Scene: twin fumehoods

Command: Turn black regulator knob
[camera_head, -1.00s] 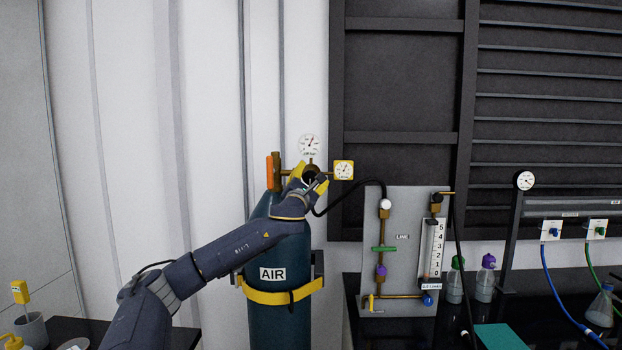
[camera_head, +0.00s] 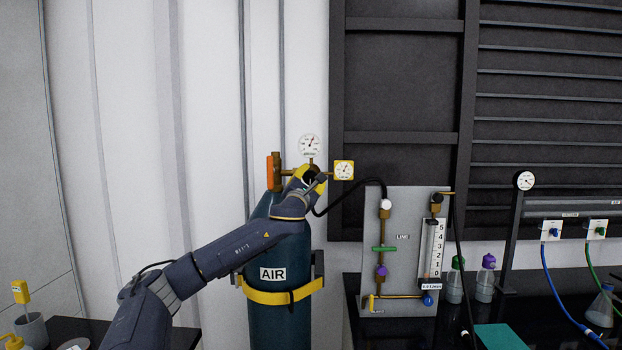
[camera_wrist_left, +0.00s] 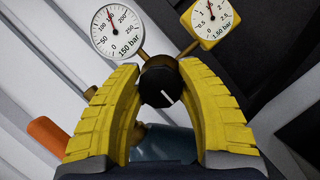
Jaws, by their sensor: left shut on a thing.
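The black regulator knob (camera_wrist_left: 160,84) sits between the two yellow fingers of my left gripper (camera_wrist_left: 160,98) in the left wrist view. The fingers are shut on its sides. A white mark on the knob points down and slightly right in that view. In the head view my left gripper (camera_head: 309,178) is at the regulator on top of the dark teal AIR cylinder (camera_head: 278,225), and the gripper and wrist largely hide the knob. The round white gauge (camera_head: 309,145) and the yellow square gauge (camera_head: 344,170) stand around it. My right gripper is not in view.
An orange handle (camera_head: 274,171) is left of the regulator. A black hose (camera_head: 350,190) runs right to the grey LINE panel (camera_head: 405,215). A yellow strap (camera_head: 270,293) holds the cylinder. Bottles (camera_head: 485,280) stand on the dark bench at right.

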